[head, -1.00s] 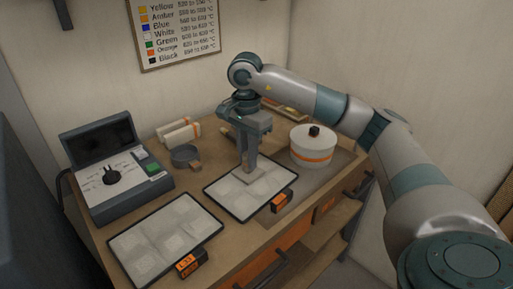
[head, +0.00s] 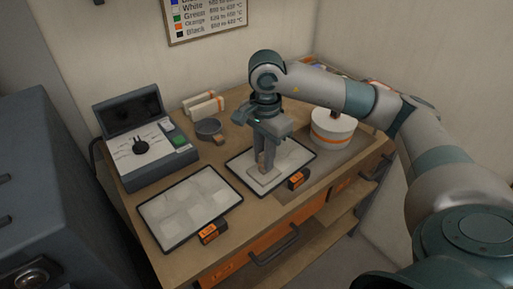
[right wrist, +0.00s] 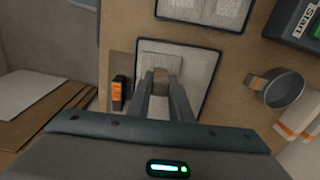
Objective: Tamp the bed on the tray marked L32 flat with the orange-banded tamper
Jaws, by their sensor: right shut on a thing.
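My right gripper (head: 262,163) is shut on a tamper, whose pale flat plate (head: 264,174) is over the front part of the right-hand tray (head: 240,177). The right wrist view shows the plate (right wrist: 157,56) and a brown handle end (right wrist: 160,73) between the fingers. I cannot make out an orange band, or whether the plate touches the bed. This tray holds pale powdery patches (head: 290,152) and has an orange tag (head: 299,179) in front. The left-hand tray (head: 167,236) holds similar patches and has its own tag (head: 210,232). The tag text is too small to be sure of. My left gripper is out of view.
A control box (head: 146,150) stands at the left of the bench. Behind the trays are a grey pan (head: 208,128) and pale rolls (head: 204,106). A white orange-banded pot (head: 332,130) stands right of the gripper. A dark cabinet is at far left.

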